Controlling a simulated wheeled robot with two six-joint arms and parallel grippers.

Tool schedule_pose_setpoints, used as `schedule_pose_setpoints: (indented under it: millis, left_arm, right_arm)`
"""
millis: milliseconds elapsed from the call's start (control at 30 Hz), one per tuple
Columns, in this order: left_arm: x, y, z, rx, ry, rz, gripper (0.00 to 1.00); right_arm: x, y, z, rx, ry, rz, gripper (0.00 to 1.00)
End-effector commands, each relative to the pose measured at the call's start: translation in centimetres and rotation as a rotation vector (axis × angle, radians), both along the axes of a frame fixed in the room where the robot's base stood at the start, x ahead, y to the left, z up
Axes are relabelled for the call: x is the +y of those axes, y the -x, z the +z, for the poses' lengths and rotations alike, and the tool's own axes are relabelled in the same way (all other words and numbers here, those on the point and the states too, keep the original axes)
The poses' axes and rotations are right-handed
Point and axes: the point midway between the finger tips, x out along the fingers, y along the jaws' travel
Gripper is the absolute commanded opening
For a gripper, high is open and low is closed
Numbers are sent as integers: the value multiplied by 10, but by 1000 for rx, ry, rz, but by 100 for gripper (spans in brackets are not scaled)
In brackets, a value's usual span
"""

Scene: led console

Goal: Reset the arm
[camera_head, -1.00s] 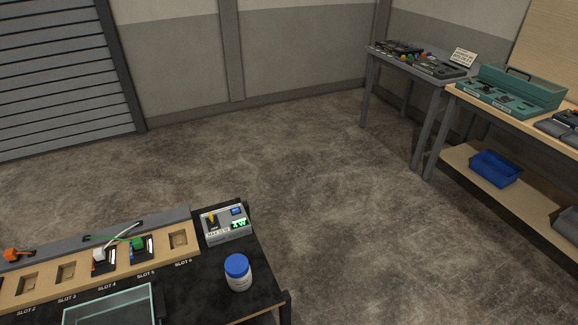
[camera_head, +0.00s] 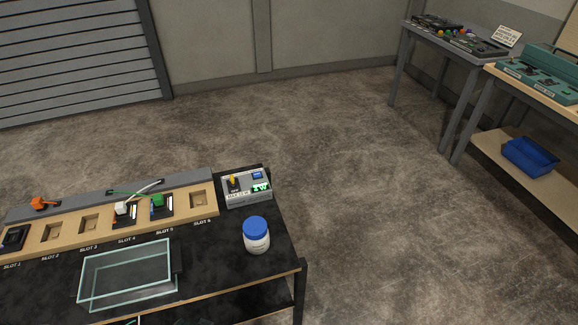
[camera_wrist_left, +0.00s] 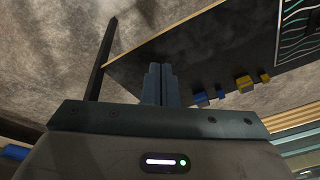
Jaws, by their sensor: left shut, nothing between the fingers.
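My left gripper (camera_wrist_left: 160,85) shows in the left wrist view, with its two fingers pressed together and nothing between them. It is in open space, with the dark underside or edge of a table beyond it. Neither gripper shows in the head view. The slotted console (camera_head: 60,232) lies on the black table (camera_head: 215,265) at the lower left, with a white plug (camera_head: 121,208), a green plug (camera_head: 157,199) and an orange plug (camera_head: 40,203) on it.
A white jar with a blue lid (camera_head: 256,235) stands near the table's right edge. A glass-walled tray (camera_head: 128,275) is at the front. A grey side table (camera_head: 455,42) and a wooden bench (camera_head: 535,82) with a blue bin (camera_head: 530,156) stand far right. The floor between is clear.

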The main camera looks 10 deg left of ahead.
Motion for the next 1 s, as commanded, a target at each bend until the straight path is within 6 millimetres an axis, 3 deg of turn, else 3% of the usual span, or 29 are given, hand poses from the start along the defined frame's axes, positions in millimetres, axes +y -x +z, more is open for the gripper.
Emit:
schedule_pose_setpoints:
  millis: [33,200,367,500,600,700,867,1000]
  left_arm:
    - [3,6,-46,20,1,5,0]
    - [11,34,-156,52,3,14,0]
    - [17,76,-248,84,6,23,0]
    - [20,124,-316,111,9,30,0]
    - [21,157,-351,126,10,34,0]
    - [21,184,-373,138,11,36,0]
    - [22,207,-388,146,12,39,0]
    - [22,210,-389,147,12,39,0]
  right_arm:
    - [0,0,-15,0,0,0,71]
    - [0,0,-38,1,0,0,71]
    - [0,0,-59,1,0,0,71]
    - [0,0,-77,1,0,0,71]
    - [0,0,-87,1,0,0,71]
    - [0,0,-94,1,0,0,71]
    - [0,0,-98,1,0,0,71]
    - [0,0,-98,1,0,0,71]
